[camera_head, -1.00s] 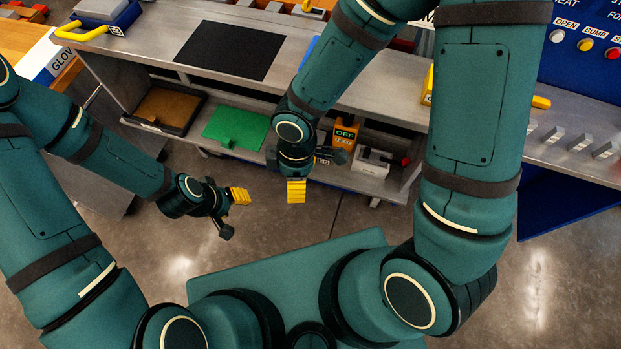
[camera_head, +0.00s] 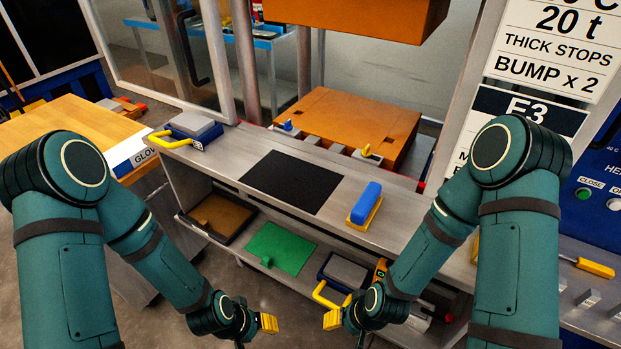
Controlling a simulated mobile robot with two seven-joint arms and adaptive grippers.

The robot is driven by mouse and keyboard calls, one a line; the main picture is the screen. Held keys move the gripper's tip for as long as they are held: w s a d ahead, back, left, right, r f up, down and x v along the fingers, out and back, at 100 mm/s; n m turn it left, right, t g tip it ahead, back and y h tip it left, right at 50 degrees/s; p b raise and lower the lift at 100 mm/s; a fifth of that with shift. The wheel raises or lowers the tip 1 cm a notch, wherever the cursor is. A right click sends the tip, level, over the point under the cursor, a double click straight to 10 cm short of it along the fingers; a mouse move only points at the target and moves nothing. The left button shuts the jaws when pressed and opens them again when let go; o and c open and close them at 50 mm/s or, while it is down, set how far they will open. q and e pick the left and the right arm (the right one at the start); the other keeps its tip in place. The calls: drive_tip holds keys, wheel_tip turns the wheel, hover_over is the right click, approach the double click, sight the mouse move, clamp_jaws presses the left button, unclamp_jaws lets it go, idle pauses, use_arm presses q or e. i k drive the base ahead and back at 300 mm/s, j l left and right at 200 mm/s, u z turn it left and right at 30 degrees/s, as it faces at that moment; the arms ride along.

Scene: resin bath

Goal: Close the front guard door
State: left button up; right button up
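The front guard door (camera_head: 168,55) is a clear panel in a grey metal frame at the upper left, with a dark handle (camera_head: 196,62). It stands swung open to the left of the press, so the front opening with the orange lower platen (camera_head: 355,125) is uncovered. My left gripper (camera_head: 268,323) is at the bottom centre, with its yellow fingertips together and nothing in them. My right gripper (camera_head: 332,320) is just to its right, also shut and empty. Both grippers are in front of the bench, well away from the door.
The bench (camera_head: 225,160) holds a black mat (camera_head: 293,182), a blue block with a yellow base (camera_head: 366,205) and a yellow-handled tool (camera_head: 190,130). The lower shelf carries a brown tray (camera_head: 222,217) and a green sheet (camera_head: 281,248). A wooden table (camera_head: 80,130) stands left.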

sight(226, 118)
drive_tip(key=i+j+z, duration=0.25)
drive_tip(key=j, duration=0.55)
drive_tip(key=j+z, duration=0.25)
drive_tip(key=j, duration=0.55)
drive_tip(key=i+j+z, duration=0.1)
drive_tip(key=j+z, duration=0.15)
drive_tip(key=j, duration=0.6)
